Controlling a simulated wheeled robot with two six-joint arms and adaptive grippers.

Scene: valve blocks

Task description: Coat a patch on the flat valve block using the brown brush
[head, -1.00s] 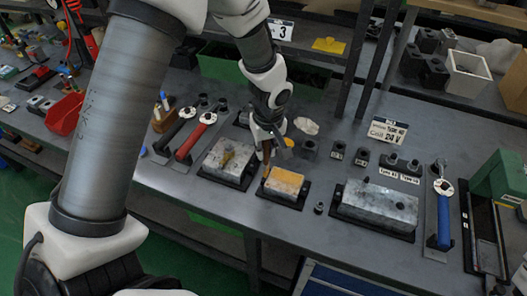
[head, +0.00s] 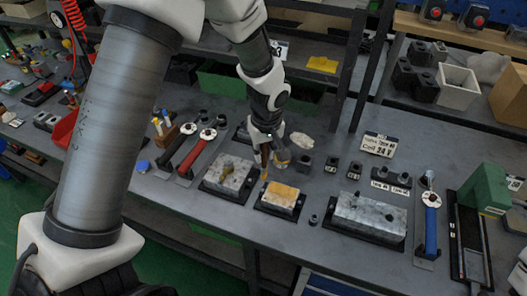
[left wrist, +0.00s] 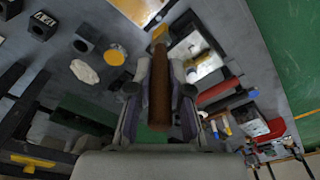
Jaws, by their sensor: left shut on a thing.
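My left gripper (head: 266,148) is shut on the brown brush (head: 265,160), whose bristles point down. In the left wrist view the brush (left wrist: 160,88) lies between the fingers, with its pale tip at the top. The flat valve block (head: 284,197) sits on a black base, with an orange-yellow patch over much of its top. The brush tip is close to the block's far left edge; I cannot tell whether it touches. The block shows partly at the top edge of the left wrist view (left wrist: 145,9). My right gripper is not in view.
A grey block with a fitting (head: 229,173) stands just left, and a longer grey block (head: 369,217) to the right. Red-handled (head: 197,150) and blue-handled (head: 431,222) tools lie farther out. Small dark blocks (head: 332,164) stand behind. Bare bench shows before the long block.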

